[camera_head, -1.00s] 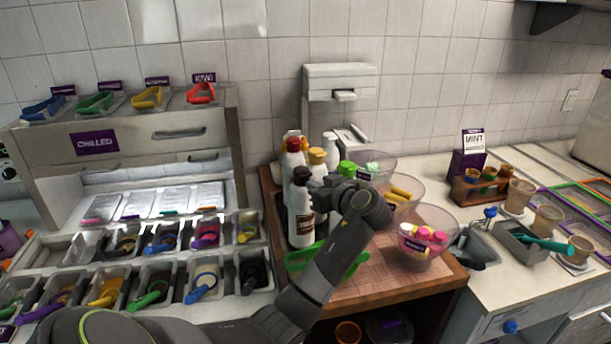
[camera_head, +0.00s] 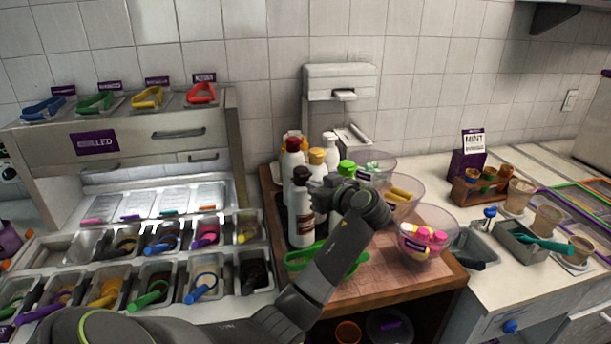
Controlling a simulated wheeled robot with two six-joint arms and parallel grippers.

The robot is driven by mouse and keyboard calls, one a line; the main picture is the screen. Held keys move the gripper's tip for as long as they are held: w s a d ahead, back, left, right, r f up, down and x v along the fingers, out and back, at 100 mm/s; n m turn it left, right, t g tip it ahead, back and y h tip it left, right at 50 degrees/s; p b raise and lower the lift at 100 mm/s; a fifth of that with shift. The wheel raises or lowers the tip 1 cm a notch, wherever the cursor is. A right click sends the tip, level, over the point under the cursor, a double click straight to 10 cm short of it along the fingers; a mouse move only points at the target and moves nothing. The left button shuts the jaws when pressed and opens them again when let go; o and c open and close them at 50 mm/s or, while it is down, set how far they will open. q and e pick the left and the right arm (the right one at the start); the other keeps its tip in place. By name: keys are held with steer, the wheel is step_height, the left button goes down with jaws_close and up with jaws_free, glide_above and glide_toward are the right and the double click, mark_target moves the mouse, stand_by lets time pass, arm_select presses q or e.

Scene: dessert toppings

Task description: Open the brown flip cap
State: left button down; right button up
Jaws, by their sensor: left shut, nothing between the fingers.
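The brown flip cap (camera_head: 301,174) tops a white bottle (camera_head: 300,230) with a brown label, upright at the front of the bottle group on the wooden counter. The cap looks closed, though its small size makes this hard to tell. My left gripper (camera_head: 318,190) is shut and empty, just right of the brown cap and the bottle's shoulder. Its fingertips are small and partly hidden by the wrist, so I cannot tell whether they touch the cap. My right gripper is not in view.
Bottles with red (camera_head: 293,144), yellow (camera_head: 317,156) and green (camera_head: 346,168) caps stand close by. Clear bowls of toppings (camera_head: 425,245) line the board's right side. Topping bins fill the left.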

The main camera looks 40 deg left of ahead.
mark_target(308, 176)
arm_select(q)
steer(key=shift+w+a, duration=0.25)
steer(key=shift+a, duration=0.4)
steer(key=shift+d, duration=0.1)
stand_by(0.4)
steer(key=shift+r+p, duration=0.65)
steer(key=shift+r, duration=0.85)
steer(key=shift+w+a+r, duration=0.2)
steer(key=shift+a+r, duration=0.1)
steer(key=shift+a, duration=0.25)
steer(key=shift+w+a+r, duration=0.2)
steer(key=shift+a+r, duration=0.05)
steer(key=shift+a, duration=0.35)
